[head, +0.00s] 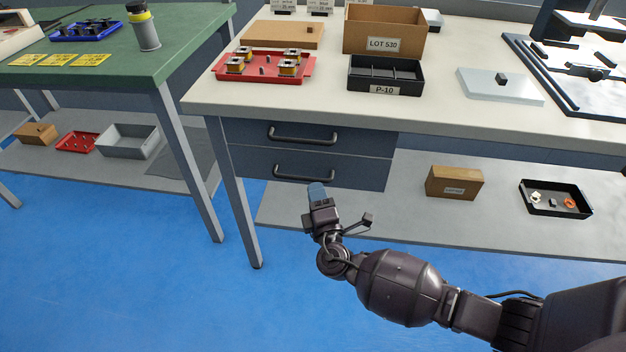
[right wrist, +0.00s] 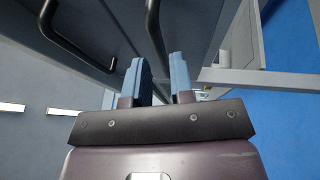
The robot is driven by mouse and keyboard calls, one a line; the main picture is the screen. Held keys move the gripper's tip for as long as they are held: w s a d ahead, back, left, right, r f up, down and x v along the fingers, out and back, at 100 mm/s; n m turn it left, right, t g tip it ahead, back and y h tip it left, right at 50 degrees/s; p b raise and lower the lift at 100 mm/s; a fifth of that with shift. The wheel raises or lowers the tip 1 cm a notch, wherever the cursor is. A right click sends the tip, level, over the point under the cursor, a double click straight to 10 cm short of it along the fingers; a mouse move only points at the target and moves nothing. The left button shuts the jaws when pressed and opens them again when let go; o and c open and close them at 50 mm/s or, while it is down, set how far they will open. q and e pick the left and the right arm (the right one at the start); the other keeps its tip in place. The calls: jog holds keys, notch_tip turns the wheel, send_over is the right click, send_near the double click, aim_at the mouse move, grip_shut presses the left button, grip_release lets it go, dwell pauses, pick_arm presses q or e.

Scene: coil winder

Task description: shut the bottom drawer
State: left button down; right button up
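The bottom drawer (head: 345,177) is the lower of two dark blue-grey drawers under the white-topped bench, with a dark bar handle (head: 303,174). From the head view I cannot tell whether its front stands out from the top drawer (head: 365,140). My right gripper (head: 316,190) is just below the bottom handle, blue fingertips pointing toward the drawer front. In the right wrist view the fingers (right wrist: 158,80) have a narrow gap with nothing gripped between them. Two dark handles (right wrist: 76,45) (right wrist: 153,30) show beyond them. Contact with the drawer is unclear. My left gripper is not in view.
The bench leg (head: 240,200) stands left of the drawers. A lower shelf (head: 400,215) holds a cardboard box (head: 454,183) and a black tray (head: 535,210) to the right. The blue floor (head: 150,270) in front is clear. A green-topped table (head: 185,30) stands left.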

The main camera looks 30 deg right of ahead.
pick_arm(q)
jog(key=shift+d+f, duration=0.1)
pick_arm(e)
jog(key=v, duration=0.6)
dwell(0.3)
